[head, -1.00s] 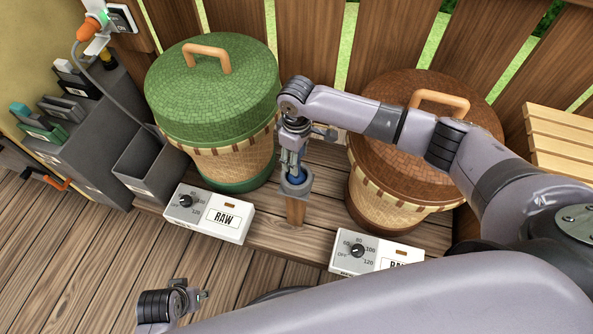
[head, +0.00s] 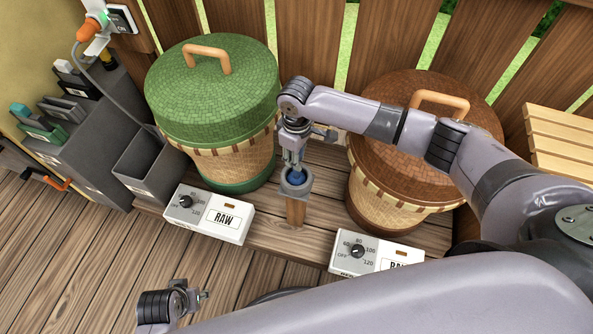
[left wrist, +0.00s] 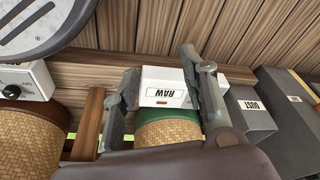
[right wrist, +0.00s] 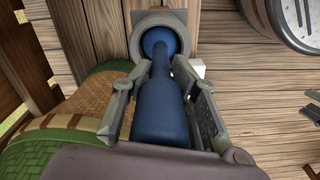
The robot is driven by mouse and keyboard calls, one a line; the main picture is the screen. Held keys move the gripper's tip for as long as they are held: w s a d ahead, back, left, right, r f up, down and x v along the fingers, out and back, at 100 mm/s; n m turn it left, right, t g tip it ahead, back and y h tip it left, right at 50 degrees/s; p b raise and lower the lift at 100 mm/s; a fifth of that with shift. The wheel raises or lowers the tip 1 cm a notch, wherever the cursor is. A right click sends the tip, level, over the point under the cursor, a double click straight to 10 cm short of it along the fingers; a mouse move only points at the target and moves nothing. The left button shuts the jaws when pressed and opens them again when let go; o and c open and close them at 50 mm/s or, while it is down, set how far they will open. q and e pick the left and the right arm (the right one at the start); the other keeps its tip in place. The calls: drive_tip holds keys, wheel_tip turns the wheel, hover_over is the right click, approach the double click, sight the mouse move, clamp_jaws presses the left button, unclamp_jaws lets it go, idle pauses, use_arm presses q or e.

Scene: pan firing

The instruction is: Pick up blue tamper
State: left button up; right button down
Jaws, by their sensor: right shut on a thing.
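The blue tamper (head: 296,178) stands upright in a grey square holder (head: 284,190) on a wooden post between the two baskets. In the right wrist view the tamper's blue handle (right wrist: 163,105) lies between my fingers, and its round lower end sits in the grey holder (right wrist: 183,20). My right gripper (head: 292,160) comes from above and is shut on the tamper's handle. My left gripper (left wrist: 160,72) is open and empty, and it shows low in the head view (head: 195,297), far from the tamper.
A green-lidded basket (head: 212,90) stands left of the post and a brown-lidded basket (head: 400,190) right of it. White control boxes (head: 230,228) stand on the wooden shelf in front. Grey bins (head: 140,165) stand at the left.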

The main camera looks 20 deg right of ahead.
drive_tip(key=shift+r, duration=0.15)
drive_tip(key=shift+r, duration=0.3)
wheel_tip(320, 180, up, 9)
drive_tip(key=p, duration=0.2)
drive_tip(key=shift+r+p, duration=0.1)
drive_tip(key=shift+p, duration=0.2)
use_arm(q)
drive_tip(key=s+f, duration=0.3)
drive_tip(key=f, duration=0.5)
drive_tip(key=shift+a+g, duration=0.2)
drive_tip(key=shift+g, duration=0.1)
drive_tip(key=shift+s, duration=0.1)
use_arm(e)
drive_tip(key=c, duration=1.9)
unclamp_jaws()
clamp_jaws()
drive_tip(key=shift+r, duration=0.1)
